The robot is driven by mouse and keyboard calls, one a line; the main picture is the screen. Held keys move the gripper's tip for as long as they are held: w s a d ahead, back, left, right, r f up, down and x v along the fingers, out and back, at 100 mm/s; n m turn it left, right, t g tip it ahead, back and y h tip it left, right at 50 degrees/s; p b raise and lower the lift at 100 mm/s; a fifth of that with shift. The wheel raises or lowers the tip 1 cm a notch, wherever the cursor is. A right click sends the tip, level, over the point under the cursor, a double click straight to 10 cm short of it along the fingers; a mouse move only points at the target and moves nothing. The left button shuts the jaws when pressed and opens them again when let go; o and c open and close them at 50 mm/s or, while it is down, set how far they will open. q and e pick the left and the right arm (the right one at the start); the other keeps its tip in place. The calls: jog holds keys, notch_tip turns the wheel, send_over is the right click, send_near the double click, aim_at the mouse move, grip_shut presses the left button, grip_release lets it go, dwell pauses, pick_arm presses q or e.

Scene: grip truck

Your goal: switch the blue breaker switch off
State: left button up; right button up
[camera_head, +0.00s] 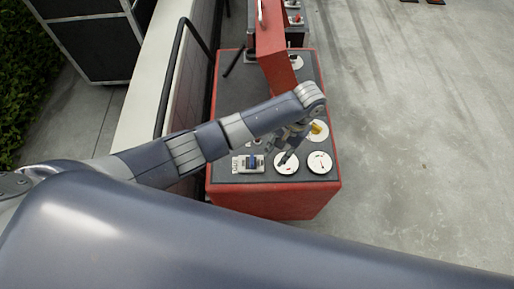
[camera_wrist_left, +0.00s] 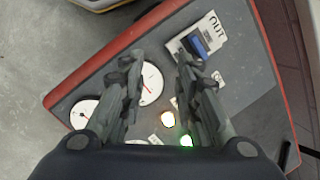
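The breaker switch (camera_head: 249,164) is a small white unit with a blue part, on the near left of the red cabinet's dark top. In the left wrist view its white plate and blue switch (camera_wrist_left: 208,41) lie at the upper right, just beyond my right-hand finger. I cannot tell the switch's position. My left gripper (camera_head: 284,155) hangs over the panel, to the right of the breaker and over a white gauge. In the left wrist view the gripper (camera_wrist_left: 158,63) is open, with nothing between its fingers. My right gripper is not in view.
The red cabinet (camera_head: 270,205) carries several round white gauges (camera_head: 320,163). Lit lamps, one orange (camera_wrist_left: 168,119) and one green (camera_wrist_left: 187,141), show near the fingers. A raised red panel (camera_head: 275,45) stands at the far end. Concrete floor at right is open.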

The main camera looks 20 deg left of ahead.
aim_at(252, 159)
pick_arm(q)
jog(key=a+r+n+t+p, duration=0.1)
jog(key=a+n+p, duration=0.2)
jog(key=a+n, duration=0.45)
jog(key=shift+h, duration=0.4)
jog(key=f, duration=1)
jog(key=shift+w+a+f, duration=0.15)
jog(key=shift+a, duration=0.25)
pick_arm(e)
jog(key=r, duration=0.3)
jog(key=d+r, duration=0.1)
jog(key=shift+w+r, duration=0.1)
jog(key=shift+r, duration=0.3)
pick_arm(q)
grip_shut()
